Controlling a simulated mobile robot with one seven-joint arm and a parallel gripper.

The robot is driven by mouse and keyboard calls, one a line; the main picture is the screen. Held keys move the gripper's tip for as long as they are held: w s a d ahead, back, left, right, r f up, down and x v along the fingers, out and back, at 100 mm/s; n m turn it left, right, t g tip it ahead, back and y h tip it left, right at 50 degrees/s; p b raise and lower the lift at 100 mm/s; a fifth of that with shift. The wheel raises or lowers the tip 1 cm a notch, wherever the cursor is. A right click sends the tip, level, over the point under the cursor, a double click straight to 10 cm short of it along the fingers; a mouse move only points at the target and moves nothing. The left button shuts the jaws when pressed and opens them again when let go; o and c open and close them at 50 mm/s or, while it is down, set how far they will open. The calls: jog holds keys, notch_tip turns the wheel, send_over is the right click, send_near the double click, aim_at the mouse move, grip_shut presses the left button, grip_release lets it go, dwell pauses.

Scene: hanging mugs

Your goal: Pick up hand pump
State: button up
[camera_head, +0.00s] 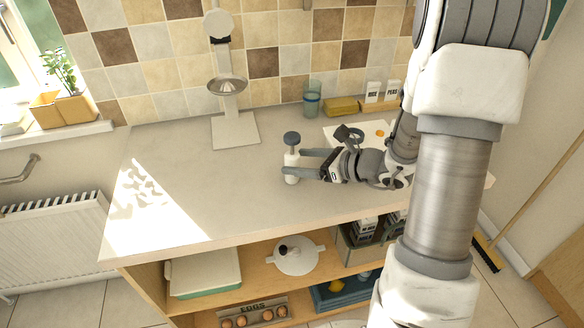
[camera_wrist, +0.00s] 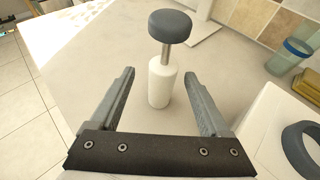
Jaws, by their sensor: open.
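The hand pump (camera_head: 292,158) stands upright on the counter, with a white cylindrical body, a thin metal rod and a dark grey round knob on top. In the wrist view the hand pump (camera_wrist: 159,82) is centred between the fingers. My gripper (camera_head: 303,164) is level, low over the counter, and points left at the pump. Its fingers (camera_wrist: 160,73) are open on either side of the white body, with a gap visible on both sides. The near finger hides part of the pump's body in the head view.
A metal stand (camera_head: 234,128) is at the back of the counter (camera_head: 200,200). A glass (camera_head: 312,98), yellow sponge (camera_head: 341,106) and two shakers (camera_head: 373,92) line the back wall. A dark ring (camera_wrist: 301,150) lies near my gripper. The counter's left side is clear.

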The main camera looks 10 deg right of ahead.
jog(key=shift+x, duration=2.9)
jog(key=shift+w+d+r, duration=0.1)
jog(key=shift+w, duration=0.05)
grip_shut()
